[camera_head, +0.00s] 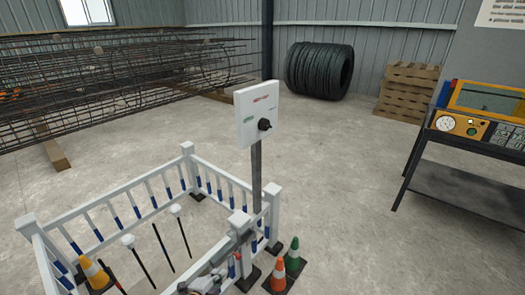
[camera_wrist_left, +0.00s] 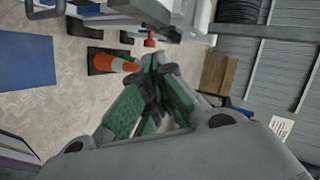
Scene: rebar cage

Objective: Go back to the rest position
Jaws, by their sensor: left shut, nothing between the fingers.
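My left gripper (camera_wrist_left: 158,68) is shut and empty, its green-padded fingers meeting at the tips in the left wrist view. In the head view, the left gripper (camera_head: 216,278) shows only partly at the bottom edge, close to the white fence (camera_head: 150,187). A white control panel (camera_head: 257,112) with a black knob stands on a grey post beyond the gripper, apart from it. My right gripper is in neither view.
An orange cone (camera_head: 277,275) and a green cone (camera_head: 293,256) stand outside the fence's right corner. A workbench (camera_head: 465,186) stands at right, a rebar cage (camera_head: 110,75) at left. Tyres (camera_head: 318,70) and pallets (camera_head: 405,90) are at the back. The middle floor is clear.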

